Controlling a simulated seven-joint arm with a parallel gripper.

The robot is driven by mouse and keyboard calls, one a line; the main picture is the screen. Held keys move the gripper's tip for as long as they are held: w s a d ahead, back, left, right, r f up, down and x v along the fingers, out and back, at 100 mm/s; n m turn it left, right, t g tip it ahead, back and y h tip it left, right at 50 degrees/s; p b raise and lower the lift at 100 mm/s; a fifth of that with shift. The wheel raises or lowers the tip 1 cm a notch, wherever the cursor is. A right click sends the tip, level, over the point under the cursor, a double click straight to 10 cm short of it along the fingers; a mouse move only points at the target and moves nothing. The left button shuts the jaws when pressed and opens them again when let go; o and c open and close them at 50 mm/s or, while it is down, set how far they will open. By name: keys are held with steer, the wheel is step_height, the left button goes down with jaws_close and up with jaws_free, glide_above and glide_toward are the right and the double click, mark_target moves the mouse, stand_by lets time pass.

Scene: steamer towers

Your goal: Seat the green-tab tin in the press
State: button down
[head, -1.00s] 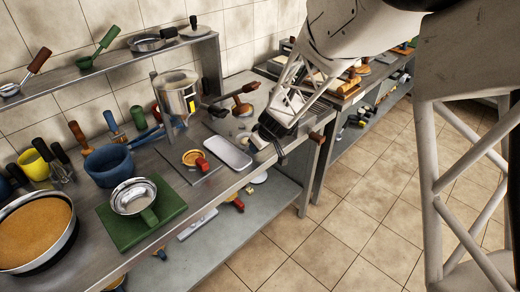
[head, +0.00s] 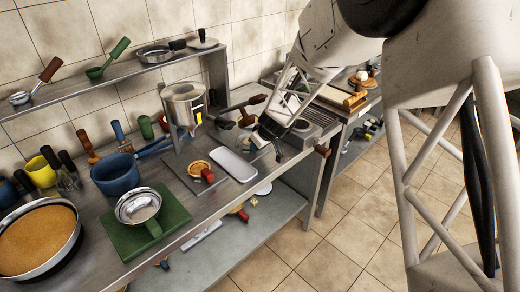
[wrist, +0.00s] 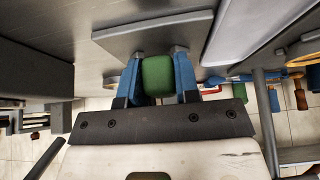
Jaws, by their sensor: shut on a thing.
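My gripper (wrist: 157,80) has two blue fingers shut on a green block-shaped tab (wrist: 157,76), apparently the green-tab tin's. The tin's body cannot be made out beyond it. In the head view my gripper (head: 270,142) is over the worktop, right of a white tray (head: 234,165), and its grasp is too small to read. A steel vessel with a yellow mark (head: 184,104) stands above a grey plate. I cannot tell for sure whether this is the press. A round orange-topped tin with a red tab (head: 198,168) lies on that plate.
A steel bowl with a green handle (head: 138,206) sits on a green board (head: 178,212), left of the plate. A large round pan (head: 38,238) and blue pot (head: 115,174) stand further left. A shelf (head: 75,92) runs along the wall. A wooden-handled item (head: 247,119) lies near my gripper.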

steer(key=shift+w+a, duration=0.2)
steer(key=shift+w, duration=0.35)
steer(key=shift+f, duration=0.75)
stand_by(2.4)
steer(key=c, duration=0.8)
jaws_free()
steer(key=shift+r, duration=0.1)
steer(key=shift+v, duration=3.85)
steer(key=shift+r, duration=0.1)
steer(key=shift+v, duration=2.1)
